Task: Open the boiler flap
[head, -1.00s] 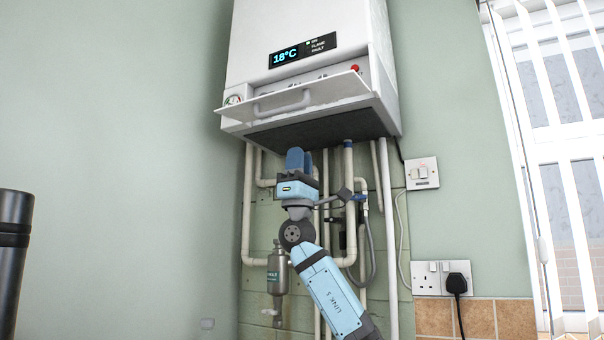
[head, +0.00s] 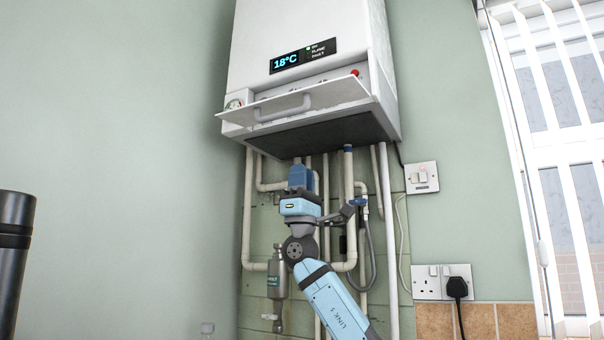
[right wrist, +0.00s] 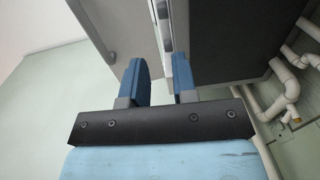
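The white boiler (head: 310,40) hangs on the wall in the head view. Its flap (head: 300,101), a white panel with a grey bar handle (head: 284,106), is tilted down and outward at the boiler's lower front, showing a strip of controls behind it. My right gripper (head: 301,166) is below the boiler's dark underside, pointing up, apart from the flap and handle. In the right wrist view its two blue fingers (right wrist: 161,78) stand apart with nothing gripped between them; the boiler's lower edge lies beyond. My left gripper is not in view.
Cream pipes (head: 248,205) run down the wall behind my right arm, with a grey cylindrical filter (head: 277,278) and a valve with a hose (head: 368,240). A switch (head: 421,177) and sockets (head: 443,282) are to the right. The wall left of the boiler is clear.

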